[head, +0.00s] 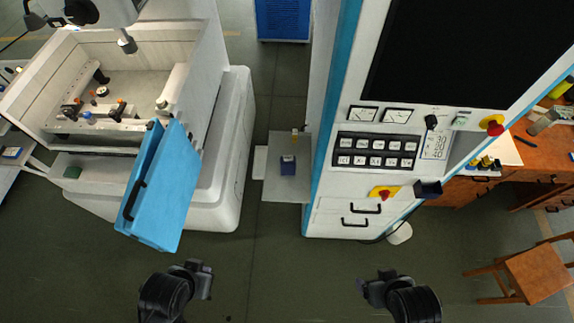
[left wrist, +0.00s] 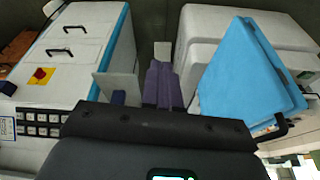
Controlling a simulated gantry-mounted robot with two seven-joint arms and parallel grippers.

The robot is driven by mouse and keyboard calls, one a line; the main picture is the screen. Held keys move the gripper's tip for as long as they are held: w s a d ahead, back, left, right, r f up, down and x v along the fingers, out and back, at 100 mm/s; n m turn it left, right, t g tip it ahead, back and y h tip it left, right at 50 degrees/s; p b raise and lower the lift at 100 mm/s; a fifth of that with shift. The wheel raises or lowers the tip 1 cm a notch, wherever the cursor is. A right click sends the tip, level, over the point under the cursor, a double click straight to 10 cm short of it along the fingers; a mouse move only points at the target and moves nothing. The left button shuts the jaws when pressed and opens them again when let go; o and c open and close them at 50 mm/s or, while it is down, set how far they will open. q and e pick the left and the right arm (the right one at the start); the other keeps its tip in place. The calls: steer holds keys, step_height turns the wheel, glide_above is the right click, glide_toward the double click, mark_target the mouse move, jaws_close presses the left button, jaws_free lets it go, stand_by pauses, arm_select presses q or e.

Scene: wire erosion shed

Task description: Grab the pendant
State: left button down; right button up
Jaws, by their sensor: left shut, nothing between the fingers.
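I cannot tell for sure which thing is the pendant. A small dark blue box (head: 428,189) sits at the lower right edge of the tall white control cabinet (head: 335,224). Another small dark blue block (head: 288,166) stands on a light grey shelf (head: 285,190) at the cabinet's left side. My left gripper (head: 200,279) is at the bottom of the head view, below the blue door and apart from both. In the left wrist view its fingers (left wrist: 161,84) are together and empty. My right gripper (head: 374,287) is below the cabinet, touching nothing; its finger gap is unclear.
A white machine (head: 228,150) with an open tank stands at left, its blue door (head: 165,190) hanging open. The cabinet has buttons, a red stop knob (head: 492,124) and a yellow-red switch (head: 384,192). A desk and wooden chair (head: 535,272) stand at right. The middle floor is clear.

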arm_select(q)
steer(key=c, duration=0.6)
jaws_free()
steer(key=shift+a, duration=0.15)
steer(key=o, duration=0.5)
